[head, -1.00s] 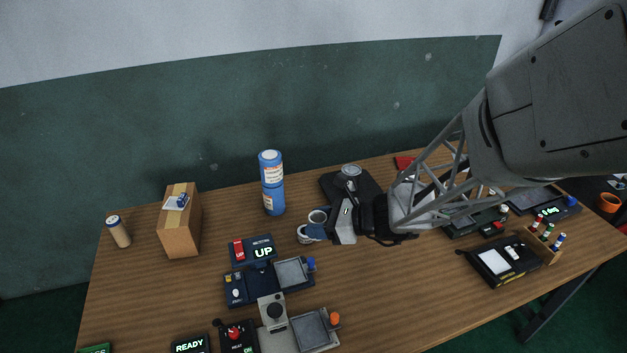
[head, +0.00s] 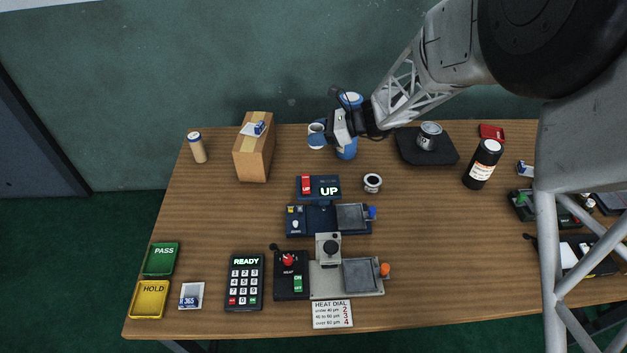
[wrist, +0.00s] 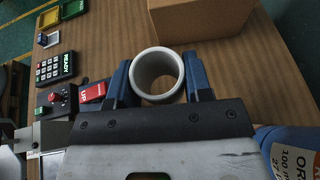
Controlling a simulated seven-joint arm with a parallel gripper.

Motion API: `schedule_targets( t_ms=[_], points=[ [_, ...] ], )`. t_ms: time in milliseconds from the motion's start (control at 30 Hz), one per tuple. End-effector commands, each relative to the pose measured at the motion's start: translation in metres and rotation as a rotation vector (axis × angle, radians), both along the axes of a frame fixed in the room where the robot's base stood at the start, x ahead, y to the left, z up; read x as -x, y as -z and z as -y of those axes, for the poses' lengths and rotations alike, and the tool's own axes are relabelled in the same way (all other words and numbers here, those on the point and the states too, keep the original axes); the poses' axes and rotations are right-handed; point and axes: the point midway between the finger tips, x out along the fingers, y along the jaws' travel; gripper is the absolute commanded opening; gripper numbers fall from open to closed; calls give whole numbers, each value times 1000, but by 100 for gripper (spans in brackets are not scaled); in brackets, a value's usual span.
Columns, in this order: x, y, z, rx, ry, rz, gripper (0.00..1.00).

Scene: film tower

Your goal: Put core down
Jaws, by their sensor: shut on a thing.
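In the wrist view the core (wrist: 135,72) shows as an open ring between the two blue fingers of my gripper (wrist: 158,85). The tabletop shows through its hole, and it appears raised off the wood.
The cardboard box (head: 252,155) stands left of the core. A small white, dark-centred round piece (head: 373,183) lies nearer. The "UP" device (head: 328,190) is in front. Bare wood (head: 215,215) lies to the left.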

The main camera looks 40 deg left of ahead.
Motion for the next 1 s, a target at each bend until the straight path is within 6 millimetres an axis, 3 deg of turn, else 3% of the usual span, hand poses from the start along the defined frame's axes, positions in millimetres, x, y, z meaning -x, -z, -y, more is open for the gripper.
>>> schedule_targets(
  t_ms=[67,133,333,833,1000],
  points=[
    [2,3,-14,2,-23,2,23],
    [2,22,-11,6,-19,-3,23],
    [2,47,-10,4,-19,0,23],
    [2,55,-10,4,-18,0,23],
    [1,70,-10,5,-17,-1,23]
  ],
)
